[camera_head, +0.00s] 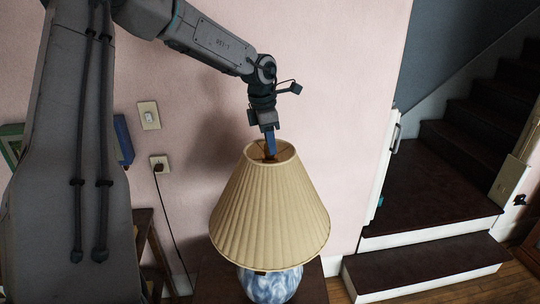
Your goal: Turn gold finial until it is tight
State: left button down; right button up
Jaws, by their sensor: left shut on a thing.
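A table lamp with a pleated tan shade (270,218) and a blue-and-white base (270,285) stands upright on a dark wooden table (217,285). My left gripper (270,152) points down into the open top of the shade, its fingertips at the level of the top rim. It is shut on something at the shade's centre. The gold finial itself is hidden by the fingers and the rim, so I cannot make out its shape or how it sits. My right gripper is not in view.
A pink wall stands close behind the lamp, with a light switch (149,115) and an outlet (159,163) with a black cord. Dark stairs (425,180) rise at the right. A wooden stand (147,245) is left of the lamp.

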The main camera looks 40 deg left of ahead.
pick_arm(q)
jog(key=m, duration=0.6)
jog(key=shift+g, duration=0.4)
jog(key=c, duration=1.2)
grip_release()
jog(key=shift+s, duration=0.1)
